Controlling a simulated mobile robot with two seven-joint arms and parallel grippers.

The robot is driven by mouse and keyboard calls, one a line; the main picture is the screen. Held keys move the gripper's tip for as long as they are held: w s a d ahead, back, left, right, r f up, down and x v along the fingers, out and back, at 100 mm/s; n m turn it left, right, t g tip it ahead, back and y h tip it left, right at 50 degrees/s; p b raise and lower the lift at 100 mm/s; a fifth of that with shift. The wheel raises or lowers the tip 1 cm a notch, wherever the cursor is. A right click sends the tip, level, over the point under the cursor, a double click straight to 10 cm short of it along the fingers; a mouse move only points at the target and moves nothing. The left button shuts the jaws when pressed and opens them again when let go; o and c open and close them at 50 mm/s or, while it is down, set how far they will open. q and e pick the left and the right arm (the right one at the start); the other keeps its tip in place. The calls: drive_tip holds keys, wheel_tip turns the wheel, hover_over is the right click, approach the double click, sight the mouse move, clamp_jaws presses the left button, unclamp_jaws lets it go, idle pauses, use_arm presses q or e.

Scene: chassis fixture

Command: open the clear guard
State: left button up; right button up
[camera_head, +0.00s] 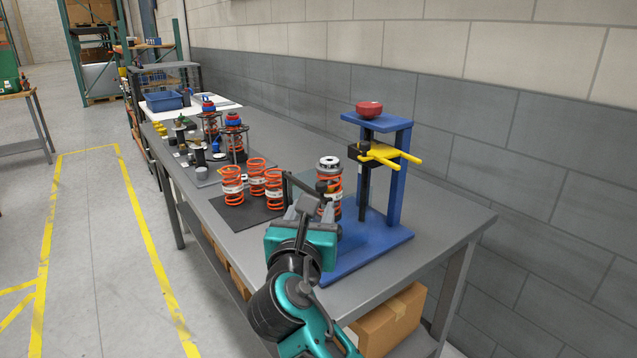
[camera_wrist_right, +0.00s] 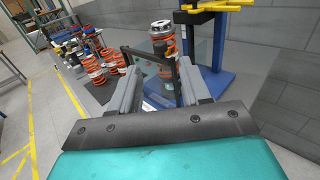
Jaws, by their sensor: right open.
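The blue press stand (camera_head: 398,180) is on the grey workbench, with a red knob (camera_head: 369,109) on top and a yellow fork (camera_head: 388,156) on its slide. An orange spring assembly (camera_head: 330,180) stands upright at the stand. The clear guard shows only as a faint see-through pane (camera_wrist_right: 203,50) by the press, with a dark bar-like handle (camera_wrist_right: 148,54) in front of it. My right gripper (camera_head: 307,204) is open and empty. In the right wrist view its two fingers (camera_wrist_right: 158,88) are spread, with the dark bar just beyond them. Contact cannot be told. My left gripper is out of view.
Several orange springs (camera_head: 257,180) stand on a dark mat left of the press. Further back are spring assemblies, small parts and a blue bin (camera_head: 163,101). A block wall (camera_head: 450,120) runs behind the bench. A cardboard box (camera_head: 392,322) sits underneath.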

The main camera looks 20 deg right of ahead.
sight(320, 188)
drive_tip(key=x, duration=1)
drive_tip(key=shift+w+d+f, duration=0.1)
drive_tip(key=shift+w+d, duration=0.1)
drive_tip(key=shift+w, duration=0.1)
drive_tip(key=shift+c, duration=0.5)
clamp_jaws()
